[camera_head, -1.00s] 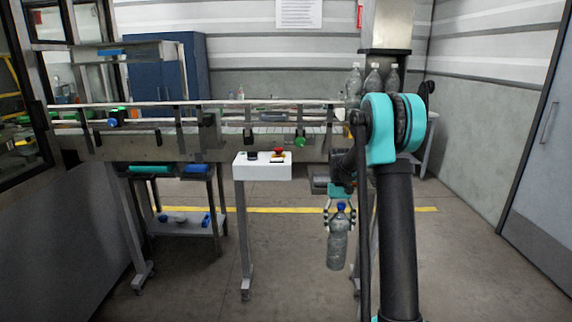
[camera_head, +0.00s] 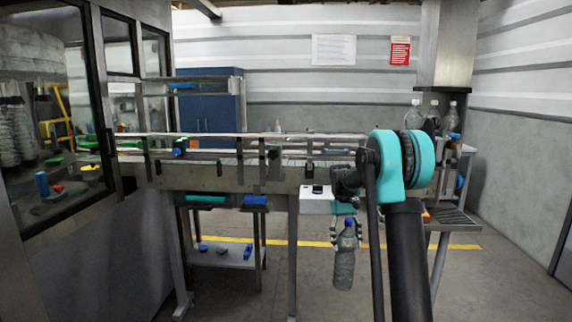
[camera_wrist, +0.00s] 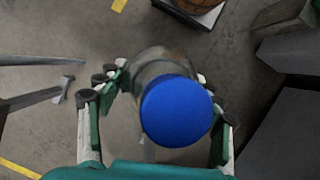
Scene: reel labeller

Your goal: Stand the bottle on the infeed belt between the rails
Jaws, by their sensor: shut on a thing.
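A clear bottle with a blue cap (camera_head: 344,268) hangs upright from my gripper (camera_head: 346,226), in front of the conveyor and below belt height. In the wrist view the blue cap (camera_wrist: 176,110) sits between the fingers of my gripper (camera_wrist: 157,92), which are shut around the bottle's upper part. The infeed belt (camera_head: 225,161) runs across the middle of the head view, with rails (camera_head: 240,136) along it. My arm hides the belt's right end.
A white control box (camera_head: 318,200) is fixed on the conveyor's front, close behind my gripper. Several clear bottles (camera_head: 432,115) stand at the right by a grey column. A lower shelf (camera_head: 222,254) is under the conveyor. The machine's glass cabinet (camera_head: 50,120) stands at left.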

